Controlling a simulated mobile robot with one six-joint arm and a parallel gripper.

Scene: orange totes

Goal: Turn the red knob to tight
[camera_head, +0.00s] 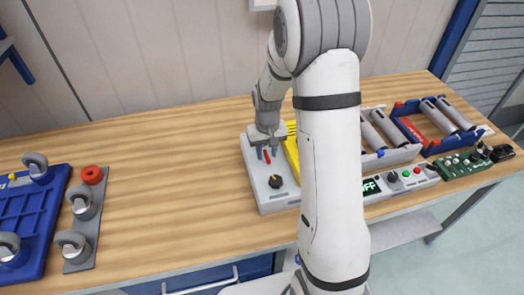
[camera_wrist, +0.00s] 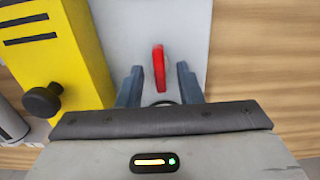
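The red knob (camera_wrist: 159,68) stands up from a light grey panel box (camera_head: 262,190) on the wooden bench. My gripper (camera_wrist: 160,82) is above the panel with its two fingers apart, one on each side of the red knob. In the wrist view a gap shows between each finger and the knob, so it is not gripped. The red knob also shows small in the head view (camera_head: 267,157), just beneath my gripper (camera_head: 267,150). A black knob (camera_head: 275,181) with a yellow mark sits nearer the front of the same box. Any tight marking cannot be read.
A yellow box (camera_wrist: 62,65) with a black knob stands close beside the panel. A device with a display (camera_head: 400,179), a green circuit board (camera_head: 465,162) and rollers lie to the right. A blue caster tray (camera_head: 22,225) is at left.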

